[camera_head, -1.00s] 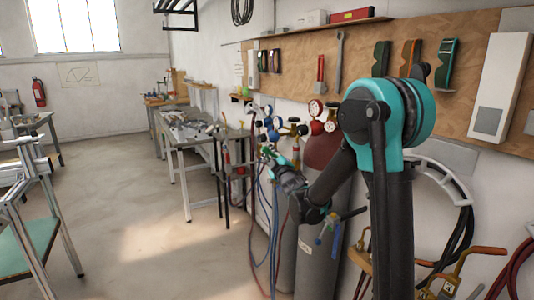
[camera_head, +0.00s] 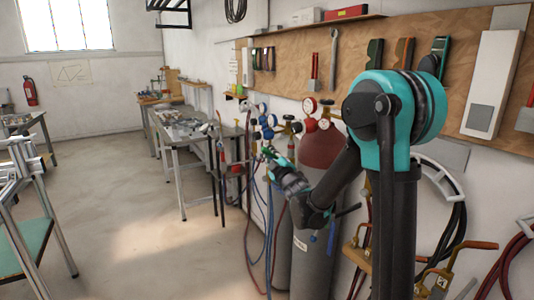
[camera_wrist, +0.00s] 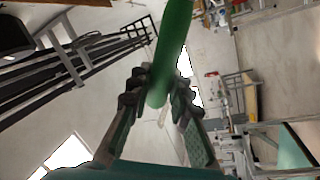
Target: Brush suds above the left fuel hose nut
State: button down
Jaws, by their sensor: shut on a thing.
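My gripper (camera_wrist: 157,98) is shut on a green brush handle (camera_wrist: 172,45), which runs up out of the top of the wrist view. In the head view my gripper (camera_head: 274,160) is small, in front of the gas cylinders, near the regulators. The brush's bristles and any suds cannot be made out. A red-topped cylinder (camera_head: 322,150) carries a red regulator (camera_head: 310,124) with gauges. Blue regulator parts (camera_head: 266,121) are to its left. Red and blue hoses (camera_head: 270,225) hang below. The left fuel hose nut is too small or hidden to tell.
A metal workbench (camera_head: 183,135) with items stands behind to the left. A pegboard (camera_head: 300,65) with tools hangs on the right wall. A frame with a green shelf (camera_head: 38,235) stands at the left. The floor (camera_head: 130,220) between is clear.

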jog(key=shift+w+a, duration=0.6)
jog(key=shift+w, duration=0.2)
jog(key=shift+w+a, duration=0.55)
jog(key=shift+w, duration=0.25)
jog(key=shift+s+a, duration=0.55)
jog(key=shift+a, duration=0.25)
jog(key=shift+s+a, duration=0.6)
jog(key=shift+a, duration=0.25)
jog(key=shift+s+a, duration=0.55)
jog(key=shift+a, duration=0.25)
jog(key=shift+s+a, duration=0.45)
jog(key=shift+a, duration=0.2)
jog(key=shift+s+a, duration=0.4)
jog(key=shift+a, duration=0.2)
